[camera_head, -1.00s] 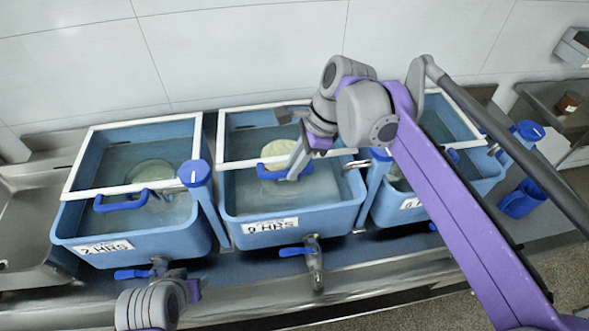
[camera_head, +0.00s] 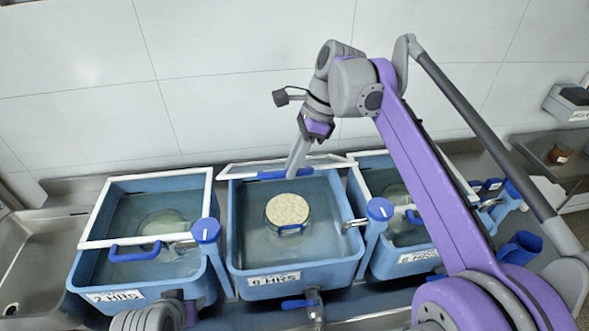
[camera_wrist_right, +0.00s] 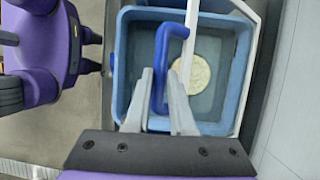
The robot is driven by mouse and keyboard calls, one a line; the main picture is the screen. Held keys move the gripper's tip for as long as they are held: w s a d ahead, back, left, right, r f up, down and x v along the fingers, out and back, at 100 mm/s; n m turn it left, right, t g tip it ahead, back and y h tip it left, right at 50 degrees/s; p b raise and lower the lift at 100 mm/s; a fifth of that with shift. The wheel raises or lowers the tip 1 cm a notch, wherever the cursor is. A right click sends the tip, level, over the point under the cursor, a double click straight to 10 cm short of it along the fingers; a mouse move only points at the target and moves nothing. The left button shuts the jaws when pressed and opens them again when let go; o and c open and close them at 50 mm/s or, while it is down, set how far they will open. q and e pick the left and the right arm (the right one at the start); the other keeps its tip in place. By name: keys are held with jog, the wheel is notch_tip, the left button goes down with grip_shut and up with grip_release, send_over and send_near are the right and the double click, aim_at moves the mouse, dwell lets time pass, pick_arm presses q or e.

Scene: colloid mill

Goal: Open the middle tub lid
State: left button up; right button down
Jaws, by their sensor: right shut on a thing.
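The middle tub (camera_head: 292,268), blue and labelled "0 HRS", holds water and a round pale disc (camera_head: 287,209). Its white-framed lid (camera_head: 337,161) stands raised at the tub's back edge, seen nearly edge-on, so the tub's top is uncovered. My right gripper (camera_head: 292,174) is at the lid's blue handle (camera_head: 270,175), at the back of the tub. In the right wrist view, the blue handle (camera_wrist_right: 162,55) runs between the two grey fingers of the gripper (camera_wrist_right: 160,78), which are shut on it. My left gripper's jaws do not show; only part of that arm appears at the lower left.
The left tub (camera_head: 120,297) and right tub (camera_head: 398,265) stand close on both sides with their lids down. Blue-topped posts (camera_head: 379,209) rise between the tubs. A tiled wall (camera_head: 240,80) is close behind the lid. A steel sink (camera_head: 25,265) is at the left.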

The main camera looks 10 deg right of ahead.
jog(key=shift+w+f, duration=0.15)
jog(key=shift+w, duration=0.1)
jog(key=c, duration=1.2)
grip_release()
jog(key=o, duration=0.4)
jog(key=shift+w+f, duration=0.15)
jog(key=shift+w, duration=0.3)
jog(key=shift+o, duration=0.2)
jog(key=shift+s, duration=0.1)
jog(key=shift+s, duration=0.15)
jog(key=shift+r, duration=0.2)
jog(key=v, duration=1)
jog(key=shift+r, duration=0.3)
